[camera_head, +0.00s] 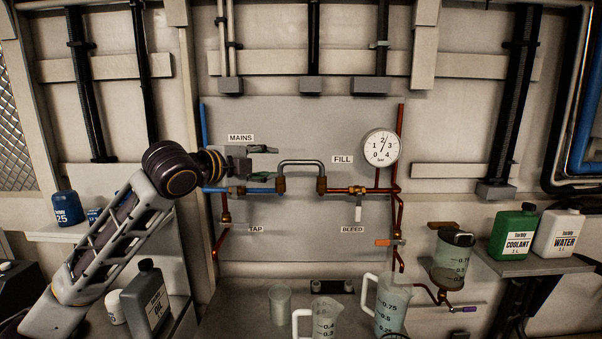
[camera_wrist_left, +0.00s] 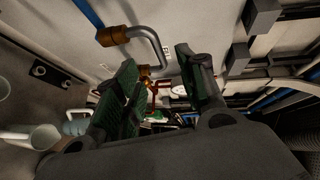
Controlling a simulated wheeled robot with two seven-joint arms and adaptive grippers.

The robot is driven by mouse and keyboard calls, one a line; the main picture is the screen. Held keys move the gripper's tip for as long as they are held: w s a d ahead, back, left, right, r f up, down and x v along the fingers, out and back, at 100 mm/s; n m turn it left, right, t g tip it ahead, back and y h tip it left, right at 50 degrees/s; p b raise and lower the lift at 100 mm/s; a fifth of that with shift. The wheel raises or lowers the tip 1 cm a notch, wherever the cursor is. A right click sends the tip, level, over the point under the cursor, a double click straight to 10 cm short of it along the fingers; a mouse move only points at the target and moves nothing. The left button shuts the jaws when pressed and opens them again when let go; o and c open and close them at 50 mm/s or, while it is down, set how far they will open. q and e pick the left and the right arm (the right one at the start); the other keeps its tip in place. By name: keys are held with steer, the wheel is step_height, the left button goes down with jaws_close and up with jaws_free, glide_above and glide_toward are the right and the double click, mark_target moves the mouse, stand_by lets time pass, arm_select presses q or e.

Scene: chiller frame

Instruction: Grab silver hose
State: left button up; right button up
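The silver hose (camera_head: 301,163) is a grey inverted U on the wall panel, joining a brass fitting on the blue pipe at left to a brass fitting on the copper pipe at right. My left gripper (camera_head: 276,162) is just left of the hose in the head view, pointing right, its green-padded fingers apart and nothing between them. In the left wrist view the gripper (camera_wrist_left: 160,86) is also open, and the hose (camera_wrist_left: 150,44) shows beyond the fingers, toward the upper left. My right gripper is not in view.
A round gauge (camera_head: 381,148) and copper pipes are right of the hose. Measuring jugs (camera_head: 391,302) stand on the counter below. Green coolant (camera_head: 514,234) and white water (camera_head: 558,233) containers stand on the right shelf. The panel above the hose is clear.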

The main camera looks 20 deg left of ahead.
arm_select(q)
glide_toward(295, 163)
steer(key=shift+w, duration=1.35)
steer(key=shift+d+p+x, duration=0.25)
steer(key=shift+p+x, duration=0.35)
steer(key=shift+x, duration=1.05)
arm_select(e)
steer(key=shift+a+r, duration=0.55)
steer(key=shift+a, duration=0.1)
arm_select(q)
steer(key=shift+w+d, duration=0.1)
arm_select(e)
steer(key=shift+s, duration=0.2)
arm_select(q)
steer(key=shift+x, duration=1.3)
steer(key=shift+f+p+x, duration=0.2)
steer(key=shift+p+x, duration=0.2)
steer(key=shift+x, duration=0.75)
steer(key=shift+d, duration=0.1)
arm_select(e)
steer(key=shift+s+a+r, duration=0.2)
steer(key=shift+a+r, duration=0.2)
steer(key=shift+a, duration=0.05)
